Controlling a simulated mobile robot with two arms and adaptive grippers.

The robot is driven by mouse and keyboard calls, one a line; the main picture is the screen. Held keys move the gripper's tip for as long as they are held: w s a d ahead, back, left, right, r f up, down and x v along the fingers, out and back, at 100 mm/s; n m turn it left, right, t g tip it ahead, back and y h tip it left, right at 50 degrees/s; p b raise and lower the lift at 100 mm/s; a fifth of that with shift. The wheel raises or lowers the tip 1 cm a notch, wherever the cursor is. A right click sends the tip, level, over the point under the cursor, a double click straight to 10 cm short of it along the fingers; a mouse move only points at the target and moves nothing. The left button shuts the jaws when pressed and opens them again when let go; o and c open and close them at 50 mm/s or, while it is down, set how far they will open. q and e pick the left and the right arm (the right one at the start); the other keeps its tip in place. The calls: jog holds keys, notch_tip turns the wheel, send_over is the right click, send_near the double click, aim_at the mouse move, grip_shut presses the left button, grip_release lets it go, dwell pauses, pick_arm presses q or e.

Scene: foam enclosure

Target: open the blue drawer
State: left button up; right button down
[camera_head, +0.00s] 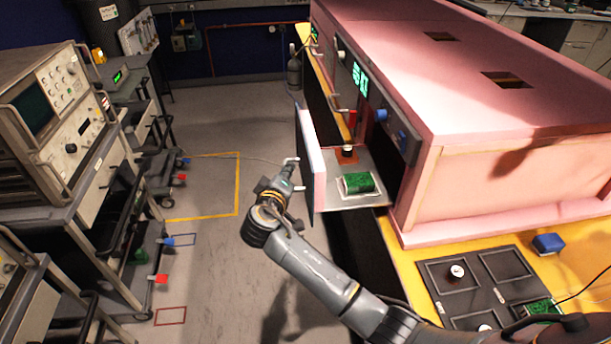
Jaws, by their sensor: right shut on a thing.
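A drawer (374,199) stands pulled out from the front of the pink enclosure (500,190). Its front panel (317,170) shows a pale pink inner face, and its outer face is a thin dark bluish strip seen nearly edge-on. A light metal handle (291,160) sticks out from that outer face. My right gripper (287,176) is at the handle and shut on it; the fingers are small and partly hidden. My left gripper is not in view.
Blue knobs (380,115) and another handle (338,104) sit on the enclosure's front. A yellow bench (405,262) carries a dark panel (455,280) and a blue block (547,243). Instrument carts (75,210) stand at left.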

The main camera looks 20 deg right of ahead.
jog(key=shift+w+a, duration=0.15)
jog(key=shift+a, duration=0.5)
jog(key=c, duration=1.4)
grip_release()
jog(key=v, duration=1.2)
jog(key=shift+f, duration=0.15)
